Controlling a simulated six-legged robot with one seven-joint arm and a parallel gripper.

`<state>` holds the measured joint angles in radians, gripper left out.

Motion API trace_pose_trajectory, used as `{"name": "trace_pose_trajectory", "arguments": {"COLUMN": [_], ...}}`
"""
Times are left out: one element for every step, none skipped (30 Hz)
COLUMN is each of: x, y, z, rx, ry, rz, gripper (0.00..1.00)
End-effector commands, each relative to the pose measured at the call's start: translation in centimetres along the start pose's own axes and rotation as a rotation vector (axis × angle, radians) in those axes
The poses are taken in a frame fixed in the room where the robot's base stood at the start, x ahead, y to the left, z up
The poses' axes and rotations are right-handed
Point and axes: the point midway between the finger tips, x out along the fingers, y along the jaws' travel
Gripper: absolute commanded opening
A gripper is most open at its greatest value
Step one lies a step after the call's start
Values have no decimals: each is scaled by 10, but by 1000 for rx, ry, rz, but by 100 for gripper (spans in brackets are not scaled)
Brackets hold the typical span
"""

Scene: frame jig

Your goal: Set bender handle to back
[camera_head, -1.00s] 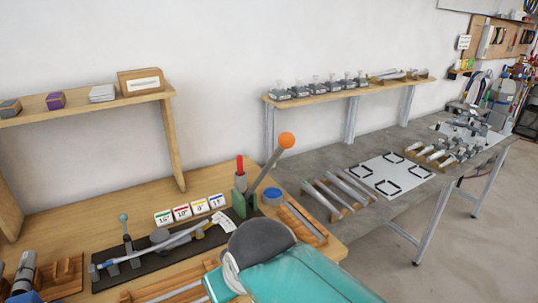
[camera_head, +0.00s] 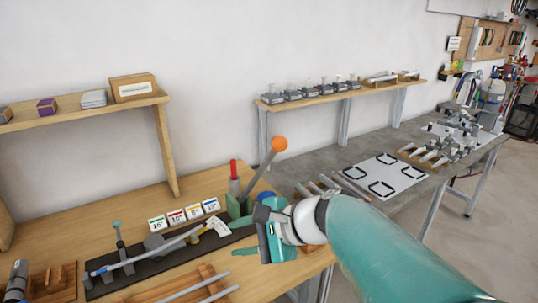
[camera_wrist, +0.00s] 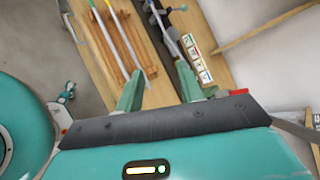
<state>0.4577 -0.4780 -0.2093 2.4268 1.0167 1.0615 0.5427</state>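The bender handle is a grey lever with an orange ball (camera_head: 279,144), leaning up and to the right from the right end of the bender's dark base plate (camera_head: 107,285). A tube lies across the bender, with a white tag at its right end. My gripper (camera_head: 243,237) is at the bender's right end, in front of and below the orange ball and apart from it. In the wrist view my gripper (camera_wrist: 158,88) has its two green fingers spread with nothing between them. The orange ball does not show in the wrist view. My gripper hides the lever's foot in part.
A red-handled clamp (camera_head: 234,172) stands just left of the lever. Coloured number cards (camera_head: 176,217) stand behind the bender. A wooden rack (camera_head: 185,285) with tubes lies in front. The air above the lever is clear up to the wall.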

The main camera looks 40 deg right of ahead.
Motion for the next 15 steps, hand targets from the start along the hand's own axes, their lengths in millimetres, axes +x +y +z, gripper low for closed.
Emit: {"name": "trace_pose_trajectory", "arguments": {"x": [-13,-21,-34,-44,-56,-71,-83,-95,-108,-117,-124,-131,-134,-134,-134], "y": [-18,-29,-43,-53,-61,-71,-77,-81,-86,-88,-89,-90,-92,-92,-94], "z": [-16,-25,-37,-46,-55,-66,-74,-80,-87,-92,-94,-97,-98,-99,-99], "rx": [161,253,369,451,526,614,671,719,772,803,826,848,857,863,866], "ry": [-19,-38,-63,-84,-106,-136,-159,-181,-209,-228,-243,-256,-264,-269,-272], "rz": [-100,-162,-245,-307,-368,-444,-499,-547,-602,-637,-663,-689,-701,-706,-709], "gripper": [38,38,38,38,38,38,38,38,38,38,38,38,38,38,38]}}
